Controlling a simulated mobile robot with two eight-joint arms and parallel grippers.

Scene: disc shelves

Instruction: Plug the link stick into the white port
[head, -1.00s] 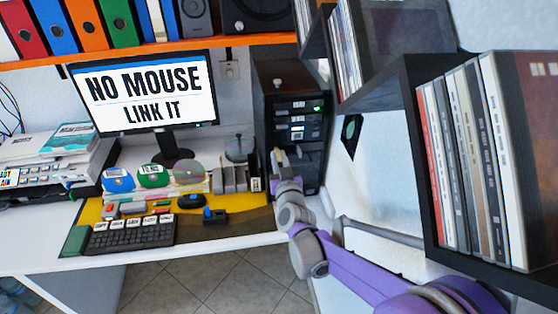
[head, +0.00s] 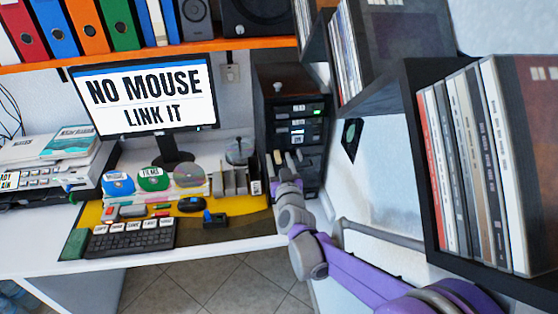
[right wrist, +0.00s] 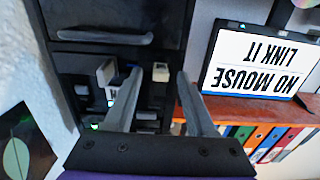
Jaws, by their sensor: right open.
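My right gripper (head: 287,158) is in front of the dark computer tower (head: 290,82), at the desk's right end. In the right wrist view its two long fingers (right wrist: 160,103) stand apart with nothing clearly held between them. A small pale block (right wrist: 160,72) shows beyond the fingertips; I cannot tell whether it is a port. A blue-topped piece (head: 208,214) stands on a black base on the desk mat; I cannot tell whether it is the link stick. White panels (head: 297,138) show on the tower front, and none is clearly the white port. My left gripper is out of view.
The monitor (head: 150,98) reads "NO MOUSE LINK IT". A keyboard (head: 132,240), a mouse (head: 191,204) and discs (head: 153,180) crowd the desk. A dark shelf of sleeves (head: 470,165) is close at right. An orange shelf (head: 150,53) runs above the monitor.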

